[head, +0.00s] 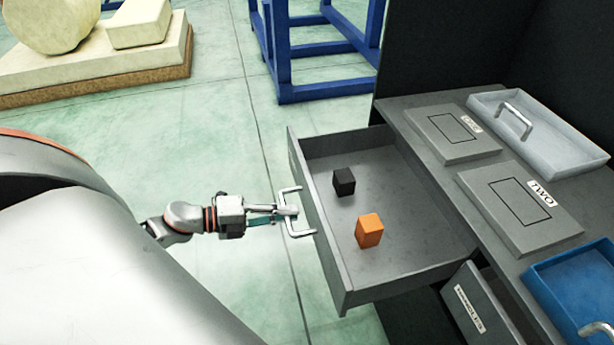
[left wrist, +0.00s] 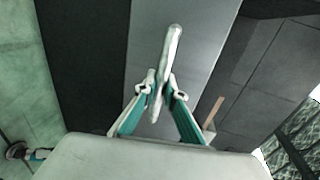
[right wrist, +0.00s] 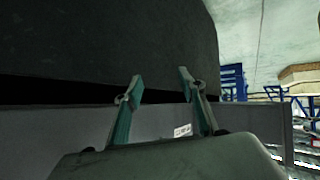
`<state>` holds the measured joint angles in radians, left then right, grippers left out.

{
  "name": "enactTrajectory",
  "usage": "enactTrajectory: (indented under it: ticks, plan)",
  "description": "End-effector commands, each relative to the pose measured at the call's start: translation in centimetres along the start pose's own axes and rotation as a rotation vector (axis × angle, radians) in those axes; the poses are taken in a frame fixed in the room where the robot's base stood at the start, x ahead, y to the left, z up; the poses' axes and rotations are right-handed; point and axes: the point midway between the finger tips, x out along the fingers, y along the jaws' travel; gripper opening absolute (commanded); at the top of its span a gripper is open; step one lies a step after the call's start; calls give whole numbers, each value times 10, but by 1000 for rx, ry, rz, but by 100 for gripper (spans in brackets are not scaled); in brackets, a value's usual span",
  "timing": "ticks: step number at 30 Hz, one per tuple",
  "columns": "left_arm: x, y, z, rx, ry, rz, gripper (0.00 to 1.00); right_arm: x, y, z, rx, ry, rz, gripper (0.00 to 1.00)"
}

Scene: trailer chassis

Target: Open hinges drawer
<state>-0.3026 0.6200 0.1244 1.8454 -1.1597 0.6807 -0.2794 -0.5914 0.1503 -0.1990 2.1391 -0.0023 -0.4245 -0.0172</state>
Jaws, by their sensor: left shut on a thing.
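A grey drawer (head: 400,228) stands pulled well out of the workbench in the head view. A black cube (head: 344,182) and an orange cube (head: 369,231) lie inside it. Its pale bar handle (head: 297,228) sits on the front face. My left gripper (head: 284,211) is shut on this handle; the handle (left wrist: 173,50) also shows between the fingers in the left wrist view. No label naming hinges can be read on the drawer. My right gripper (right wrist: 160,80) is open and empty in the right wrist view, in front of a grey panel (right wrist: 70,128) with a small label.
A second drawer (head: 480,310) with an unreadable label is at the lower right. The bench top holds two grey plates (head: 450,133) (head: 520,205), a light tray (head: 540,135) and a blue tray (head: 580,290). A blue frame (head: 320,92) stands behind.

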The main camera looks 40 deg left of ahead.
Motion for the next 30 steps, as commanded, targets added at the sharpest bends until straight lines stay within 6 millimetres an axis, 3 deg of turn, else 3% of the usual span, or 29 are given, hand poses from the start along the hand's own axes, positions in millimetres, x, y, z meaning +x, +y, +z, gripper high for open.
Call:
enactTrajectory:
  ticks: [6, 19, 20, 21, 30]
  plan:
    - [-16, 3, 0, 1, 1, 0, 0, 0, 1, -1, -9, 2, -2, 40]
    - [-18, 4, 0, 0, 0, 0, 0, 0, 1, -2, -4, 5, 0, 40]
    - [-18, 4, 0, 0, 0, 0, 17, 0, 1, -2, -3, 5, 0, 40]
    - [-18, 4, 0, 0, 0, 0, 28, 1, 1, -3, -2, 5, 1, 40]
    - [-18, 4, 0, 0, 0, 0, 28, 1, 1, -4, 3, 5, 3, 40]
